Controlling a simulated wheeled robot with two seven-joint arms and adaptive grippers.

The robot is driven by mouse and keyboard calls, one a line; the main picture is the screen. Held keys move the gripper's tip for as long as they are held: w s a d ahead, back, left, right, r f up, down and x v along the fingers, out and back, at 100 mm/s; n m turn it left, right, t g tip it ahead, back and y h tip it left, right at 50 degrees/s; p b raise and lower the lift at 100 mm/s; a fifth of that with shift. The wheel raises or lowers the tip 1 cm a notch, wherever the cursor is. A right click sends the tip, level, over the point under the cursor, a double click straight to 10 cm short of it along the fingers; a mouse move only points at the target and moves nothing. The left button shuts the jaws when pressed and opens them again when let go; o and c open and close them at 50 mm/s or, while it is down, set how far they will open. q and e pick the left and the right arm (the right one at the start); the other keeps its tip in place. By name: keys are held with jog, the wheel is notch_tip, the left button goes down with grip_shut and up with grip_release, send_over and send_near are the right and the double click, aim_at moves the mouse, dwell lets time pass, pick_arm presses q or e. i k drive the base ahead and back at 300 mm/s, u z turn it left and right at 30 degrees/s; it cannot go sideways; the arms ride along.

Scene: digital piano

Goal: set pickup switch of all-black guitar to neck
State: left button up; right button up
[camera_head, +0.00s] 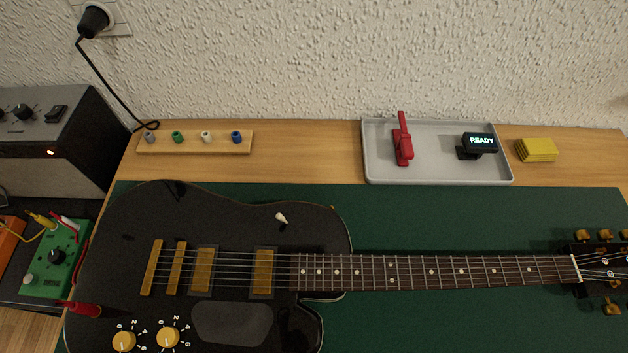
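The all-black guitar (225,220) lies face up on a green mat (450,220), its neck (440,271) pointing right. Its pickup switch (281,218) has a cream tip and sits on the upper body, left of the upper body edge near the neck. The tip appears to lean, but the marked positions around it are too small to read. Two gold pickups, a bridge and gold knobs (168,337) show on the body. The lower part of the body is cut off by the frame. Neither of my grippers is in view.
A grey tray (375,172) at the back holds a red clamp (402,140) and a black device reading READY (479,143). A wooden strip (195,148) holds several coloured pegs. An amplifier (50,130) and a green pedal (56,258) stand left.

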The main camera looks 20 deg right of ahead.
aim_at(279, 217)
jog(key=z, duration=0.05)
jog(key=k, duration=1.05)
jog(key=u, duration=0.75)
jog(key=i, duration=1.15)
jog(key=z, duration=0.85)
